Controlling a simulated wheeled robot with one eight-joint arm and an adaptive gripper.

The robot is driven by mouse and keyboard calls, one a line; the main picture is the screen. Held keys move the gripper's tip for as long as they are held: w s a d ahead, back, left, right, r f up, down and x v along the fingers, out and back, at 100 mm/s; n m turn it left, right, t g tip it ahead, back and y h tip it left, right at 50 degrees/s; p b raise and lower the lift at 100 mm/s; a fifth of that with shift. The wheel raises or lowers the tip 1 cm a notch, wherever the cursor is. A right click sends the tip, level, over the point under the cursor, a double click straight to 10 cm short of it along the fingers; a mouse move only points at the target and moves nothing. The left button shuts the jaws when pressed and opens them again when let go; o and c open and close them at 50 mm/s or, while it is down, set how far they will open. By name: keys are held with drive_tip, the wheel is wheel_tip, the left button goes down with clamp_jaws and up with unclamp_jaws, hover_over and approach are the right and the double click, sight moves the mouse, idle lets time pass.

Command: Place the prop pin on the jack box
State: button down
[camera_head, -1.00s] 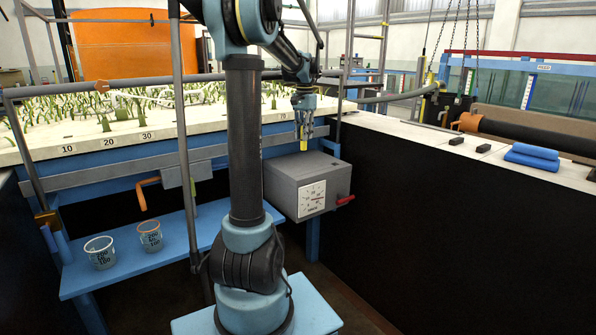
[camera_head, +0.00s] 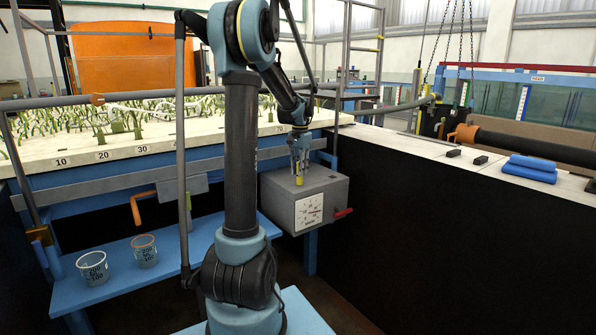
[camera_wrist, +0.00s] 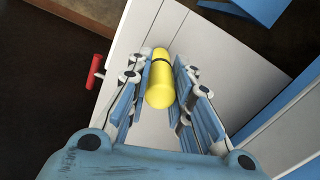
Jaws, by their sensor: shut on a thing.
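The prop pin (camera_head: 299,180) is a yellow cylinder with a dark band, upright below my gripper. It also shows in the wrist view (camera_wrist: 160,88), between the two blue fingers. My gripper (camera_head: 299,168) is shut on the pin and points down over the jack box. The jack box (camera_head: 335,190) is a grey box with a white dial on its front and a red handle at its right. Its pale top (camera_wrist: 210,50) lies beneath the pin in the wrist view. The pin's lower end is at or just above this top; I cannot tell whether it touches.
A planted flume bed (camera_head: 60,170) with a grey rail (camera_head: 120,97) lies behind. Two measuring beakers (camera_head: 93,268) stand on a blue shelf (camera_head: 180,255) at the left. Folded blue cloths (camera_head: 530,168) and small dark blocks lie on the ledge at the right. The box top around the pin is clear.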

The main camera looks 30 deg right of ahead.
drive_tip(key=shift+f, duration=0.2)
drive_tip(key=c, duration=1.4)
unclamp_jaws()
drive_tip(key=shift+c, duration=0.2)
wheel_tip(320, 180, up, 12)
drive_tip(key=shift+r, duration=0.15)
drive_tip(key=shift+s, duration=0.1)
